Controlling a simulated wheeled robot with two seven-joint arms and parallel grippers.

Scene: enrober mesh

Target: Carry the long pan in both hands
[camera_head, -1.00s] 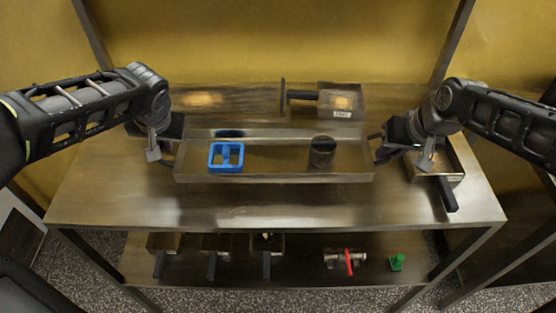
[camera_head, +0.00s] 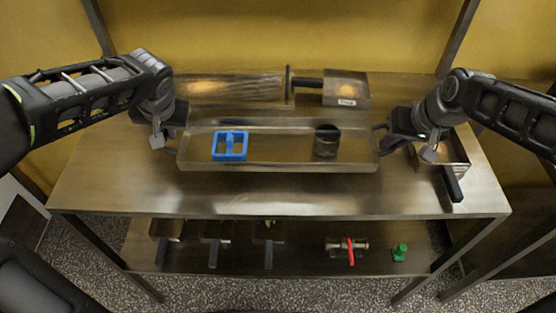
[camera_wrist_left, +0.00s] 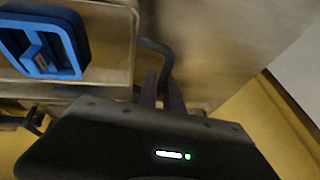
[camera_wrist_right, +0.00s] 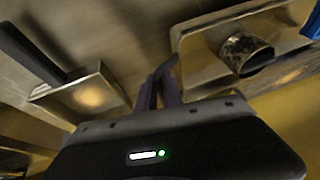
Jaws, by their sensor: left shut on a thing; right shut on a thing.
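The long pan (camera_head: 280,164) is a shallow metal tray lying crosswise at the middle of the head view, and it looks level. A blue open frame (camera_head: 217,147) sits in its left part and a dark cylinder (camera_head: 326,142) in its right part. My left gripper (camera_head: 174,138) is shut on the handle at the pan's left end; the bent handle shows in the left wrist view (camera_wrist_left: 158,48). My right gripper (camera_head: 387,138) is shut on the right-end handle. I cannot tell whether the pan's underside touches the table.
The metal table (camera_head: 280,200) has clear room in front. Behind the pan stands a labelled box (camera_head: 346,90) with a dark handle. A small handled pan (camera_head: 453,153) is near my right gripper. The lower shelf holds a red-handled fitting (camera_head: 350,250), a green piece (camera_head: 400,252) and handled pans.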

